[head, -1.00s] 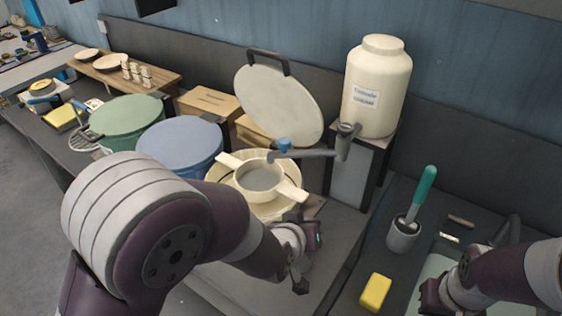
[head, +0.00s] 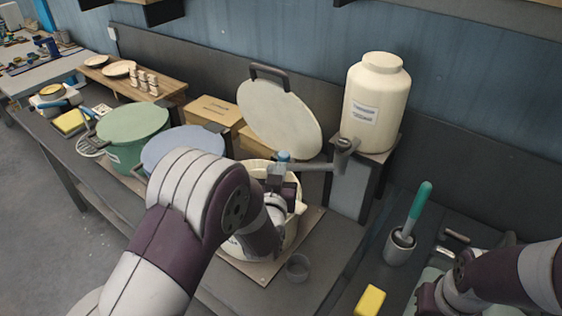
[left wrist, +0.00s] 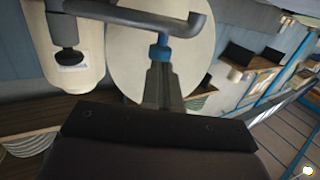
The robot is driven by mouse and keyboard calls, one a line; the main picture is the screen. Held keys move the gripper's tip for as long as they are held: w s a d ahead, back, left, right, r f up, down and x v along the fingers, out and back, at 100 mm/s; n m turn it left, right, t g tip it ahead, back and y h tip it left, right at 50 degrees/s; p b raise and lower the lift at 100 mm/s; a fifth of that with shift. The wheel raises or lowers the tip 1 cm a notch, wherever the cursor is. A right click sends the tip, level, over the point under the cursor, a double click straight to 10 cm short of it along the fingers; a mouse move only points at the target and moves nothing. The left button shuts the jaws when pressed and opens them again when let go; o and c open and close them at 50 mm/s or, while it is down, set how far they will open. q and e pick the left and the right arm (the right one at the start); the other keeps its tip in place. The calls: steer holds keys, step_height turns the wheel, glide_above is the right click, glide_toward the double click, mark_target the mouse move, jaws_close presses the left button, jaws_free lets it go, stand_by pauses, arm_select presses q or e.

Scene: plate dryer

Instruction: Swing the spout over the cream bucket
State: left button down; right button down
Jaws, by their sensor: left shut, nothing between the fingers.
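The grey spout (head: 316,166) reaches left from the tap by the big cream jar (head: 376,102). Its blue part (head: 283,157) is near its free end, above the back of the cream bucket (head: 288,236) in the head view. My arm covers much of the bucket and the eared strainer on it. My left gripper (head: 284,178) is shut and empty, close to the spout's end. In the left wrist view its fingertips (left wrist: 160,68) are right by the blue part (left wrist: 160,47) of the spout (left wrist: 130,15); I cannot tell whether they touch. My right gripper (head: 428,298) is low at the right, its jaws unclear.
A pale lid (head: 279,115) with a dark handle leans behind the bucket. Blue (head: 180,146) and green (head: 130,125) lidded buckets stand to the left. A small grey cup (head: 298,267) is in front. A yellow sponge (head: 369,300) and a brush holder (head: 399,247) are on the right.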

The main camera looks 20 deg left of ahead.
mark_target(281, 157)
arm_select(q)
steer(key=shift+w+a+r, duration=0.1)
steer(key=shift+w+a, duration=0.05)
steer(key=shift+w, duration=0.85)
arm_select(e)
steer(key=shift+r, duration=0.4)
arm_select(q)
steer(key=shift+f, duration=0.2)
arm_select(e)
steer(key=shift+f, duration=0.1)
